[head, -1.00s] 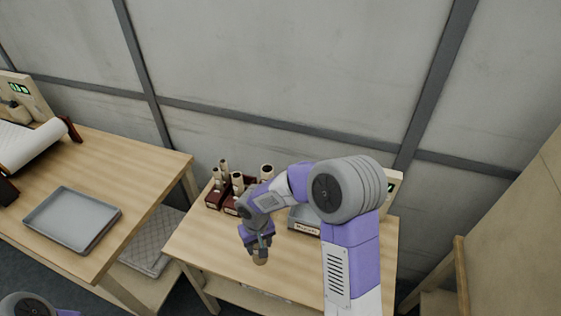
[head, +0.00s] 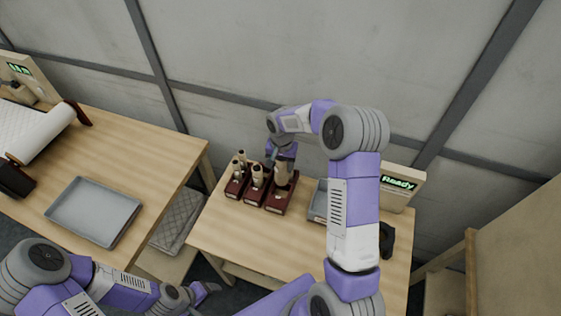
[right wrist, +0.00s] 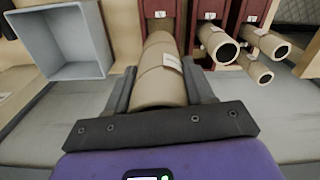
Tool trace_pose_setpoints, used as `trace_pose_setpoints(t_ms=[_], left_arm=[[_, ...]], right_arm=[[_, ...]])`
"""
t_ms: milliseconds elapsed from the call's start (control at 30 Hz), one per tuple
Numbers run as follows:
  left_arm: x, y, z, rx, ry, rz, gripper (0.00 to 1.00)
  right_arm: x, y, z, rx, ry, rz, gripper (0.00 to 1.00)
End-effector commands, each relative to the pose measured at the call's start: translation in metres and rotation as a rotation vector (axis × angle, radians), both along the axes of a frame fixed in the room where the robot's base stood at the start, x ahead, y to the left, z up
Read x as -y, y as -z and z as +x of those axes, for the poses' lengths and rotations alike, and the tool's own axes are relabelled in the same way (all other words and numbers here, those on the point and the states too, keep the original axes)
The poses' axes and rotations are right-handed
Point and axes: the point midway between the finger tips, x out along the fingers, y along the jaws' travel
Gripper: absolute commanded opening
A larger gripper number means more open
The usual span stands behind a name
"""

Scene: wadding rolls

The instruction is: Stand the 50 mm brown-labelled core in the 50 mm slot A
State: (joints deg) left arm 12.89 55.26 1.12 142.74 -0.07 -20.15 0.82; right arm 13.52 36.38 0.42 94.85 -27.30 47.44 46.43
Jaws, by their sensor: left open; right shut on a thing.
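My right gripper (head: 281,163) is shut on a wide tan cardboard core (head: 283,178) at the rightmost of three dark red racks (head: 275,207). In the right wrist view the held core (right wrist: 158,88) lies between the fingers, pointing toward a red rack (right wrist: 153,8); a pale label shows on its side. I cannot tell the label's colour code, or whether its far end is inside a slot. The other racks (head: 252,196) hold several narrower cores (head: 257,172). My left gripper (head: 210,289) is open and empty, low at the front, away from the racks.
A grey bin (head: 317,212) stands right of the racks, partly behind my right arm. A display reading "Ready" (head: 397,184) is behind it, and a black object (head: 387,240) is at the right. The table front is clear. A grey tray (head: 88,211) lies on the left table.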

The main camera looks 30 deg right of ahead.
Motion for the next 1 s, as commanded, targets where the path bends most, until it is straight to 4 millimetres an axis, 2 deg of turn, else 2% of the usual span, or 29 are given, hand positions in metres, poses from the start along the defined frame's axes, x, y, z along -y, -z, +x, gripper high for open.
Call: trace_pose_setpoints(t_ms=[1000], left_arm=[[0.000,0.051,0.000,0.001,0.000,0.000,0.72]], right_arm=[[-0.001,0.073,0.000,0.001,-0.002,0.000,0.22]])
